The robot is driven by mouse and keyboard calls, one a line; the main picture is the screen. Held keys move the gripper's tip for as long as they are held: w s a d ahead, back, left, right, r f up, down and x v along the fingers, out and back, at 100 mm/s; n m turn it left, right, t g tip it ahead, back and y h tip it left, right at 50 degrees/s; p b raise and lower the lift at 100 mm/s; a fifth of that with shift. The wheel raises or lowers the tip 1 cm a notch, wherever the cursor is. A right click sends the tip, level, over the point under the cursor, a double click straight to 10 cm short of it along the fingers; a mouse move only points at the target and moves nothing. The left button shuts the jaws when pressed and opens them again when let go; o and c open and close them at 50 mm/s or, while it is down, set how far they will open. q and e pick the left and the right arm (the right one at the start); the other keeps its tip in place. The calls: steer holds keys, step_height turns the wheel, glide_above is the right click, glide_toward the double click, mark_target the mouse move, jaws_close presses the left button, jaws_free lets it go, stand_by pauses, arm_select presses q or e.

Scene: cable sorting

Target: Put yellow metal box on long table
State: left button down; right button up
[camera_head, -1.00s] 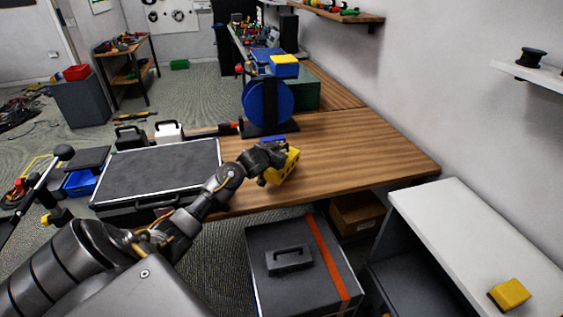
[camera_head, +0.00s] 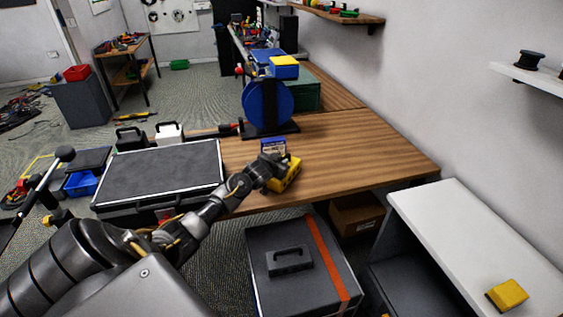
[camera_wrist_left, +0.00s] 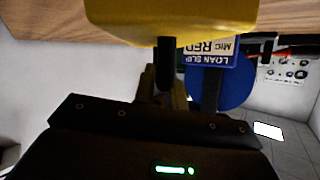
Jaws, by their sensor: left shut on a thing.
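A yellow metal box (camera_head: 286,176) is in my left gripper (camera_head: 273,170), over the near part of the long wooden table (camera_head: 350,150) in the head view. The gripper is shut on it. The box (camera_wrist_left: 170,20) fills the top of the left wrist view, with a dark finger (camera_wrist_left: 165,62) against it. I cannot tell whether the box touches the table top. My right gripper is not in view.
A blue-and-white loan slip sign (camera_head: 273,146) stands just behind the box, with a blue reel (camera_head: 267,103) farther back. A dark flat case (camera_head: 160,172) lies to the left. The table to the right is clear. Another yellow box (camera_head: 507,294) sits on the white cabinet (camera_head: 460,230).

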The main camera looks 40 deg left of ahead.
arm_select(q)
steer(key=c, duration=1.9)
jaws_free()
steer(key=shift+f, duration=0.15)
steer(key=o, duration=0.4)
steer(key=shift+o, duration=0.2)
steer(key=shift+s+r, duration=0.1)
steer(key=shift+r, duration=0.1)
steer(key=v, duration=1.2)
